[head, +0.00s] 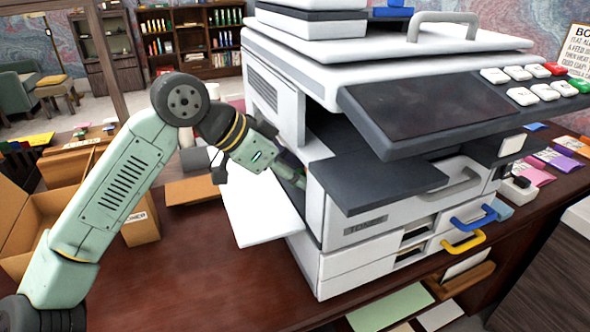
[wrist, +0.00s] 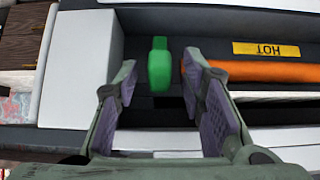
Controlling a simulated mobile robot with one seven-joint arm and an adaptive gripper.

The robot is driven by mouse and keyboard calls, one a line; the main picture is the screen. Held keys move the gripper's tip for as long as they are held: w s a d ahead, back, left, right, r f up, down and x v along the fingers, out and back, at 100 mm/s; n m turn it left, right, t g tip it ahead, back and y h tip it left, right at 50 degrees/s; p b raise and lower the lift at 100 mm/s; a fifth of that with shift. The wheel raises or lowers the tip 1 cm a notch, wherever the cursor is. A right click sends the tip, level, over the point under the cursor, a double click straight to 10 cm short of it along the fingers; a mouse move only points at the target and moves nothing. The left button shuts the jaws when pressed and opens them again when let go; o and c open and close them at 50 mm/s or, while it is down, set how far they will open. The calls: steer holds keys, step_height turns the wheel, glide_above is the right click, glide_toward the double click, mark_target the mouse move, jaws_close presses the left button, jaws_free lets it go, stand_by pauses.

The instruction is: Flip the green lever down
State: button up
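The green lever (wrist: 160,70) shows in the wrist view inside the printer's dark opening, with its handle standing out toward the camera. My gripper (wrist: 158,85) is open, with its two purple-padded fingers on either side of the lever and a gap to each. I cannot tell how deep the lever sits between the fingertips. In the head view my gripper (head: 298,178) reaches into the side opening of the white printer (head: 345,262). The lever and my fingertips are mostly hidden there by the printer body.
An orange roller (wrist: 255,71) with a yellow HOT label (wrist: 266,48) lies right of the lever. A white side flap (head: 262,212) hangs open below my gripper. A cardboard box (head: 30,215) stands at the left; the front desk surface is clear.

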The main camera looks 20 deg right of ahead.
steer(key=shift+c, duration=0.4)
jaws_close()
stand_by(0.5)
